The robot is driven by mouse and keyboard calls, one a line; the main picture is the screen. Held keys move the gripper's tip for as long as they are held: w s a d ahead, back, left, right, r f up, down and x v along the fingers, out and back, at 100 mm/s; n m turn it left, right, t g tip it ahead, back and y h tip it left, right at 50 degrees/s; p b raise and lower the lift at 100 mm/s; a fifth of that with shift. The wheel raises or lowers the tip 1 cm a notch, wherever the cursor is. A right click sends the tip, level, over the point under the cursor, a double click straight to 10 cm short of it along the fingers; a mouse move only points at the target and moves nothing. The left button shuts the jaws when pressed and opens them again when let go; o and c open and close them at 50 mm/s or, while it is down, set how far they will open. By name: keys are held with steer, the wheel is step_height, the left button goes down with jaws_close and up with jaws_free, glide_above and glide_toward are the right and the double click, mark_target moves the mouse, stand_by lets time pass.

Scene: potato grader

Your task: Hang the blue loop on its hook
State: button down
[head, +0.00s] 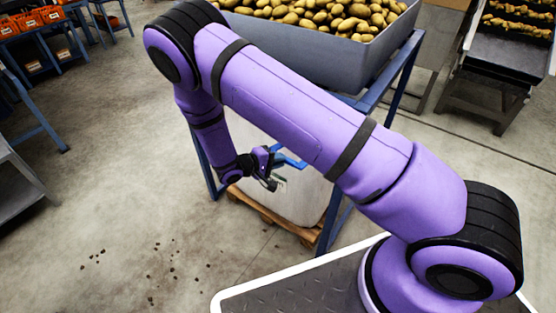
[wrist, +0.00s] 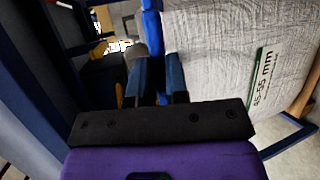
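The blue loop (wrist: 152,26) shows in the wrist view as a bright blue strap at the top of the pale bulk bag (wrist: 215,60). In the head view a blue piece (head: 289,159) shows just right of my gripper (head: 273,182), near the bag's upper part. In the wrist view the two dark fingers of my gripper (wrist: 157,80) stand a narrow gap apart, with the strap running down toward that gap. Shadow hides whether they touch it. The hook cannot be made out in either view.
The bag stands on a wooden pallet (head: 279,220) under a grey bin (head: 300,48) full of potatoes, on a blue frame (head: 395,80). A green-marked label (wrist: 262,78) reads 45-55 mm. The floor to the left is mostly clear, with scattered dirt.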

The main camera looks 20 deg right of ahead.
steer(key=w+d+r+g+y, duration=0.1)
steer(key=w+d+r+y, duration=0.1)
steer(key=r, duration=0.3)
steer(key=w+d+r+n+g+y, duration=0.1)
steer(key=w+d+r+y, duration=0.1)
steer(key=d+r+y, duration=0.1)
steer(key=shift+w+d+r+n+g, duration=0.35)
steer(key=shift+d+r, duration=0.45)
steer(key=shift+r, duration=0.3)
steer(key=c, duration=1.1)
jaws_free()
steer(key=v, duration=1)
steer(key=shift+s+a+r, duration=0.1)
steer(key=shift+a+r, duration=0.1)
steer(key=shift+a, duration=0.05)
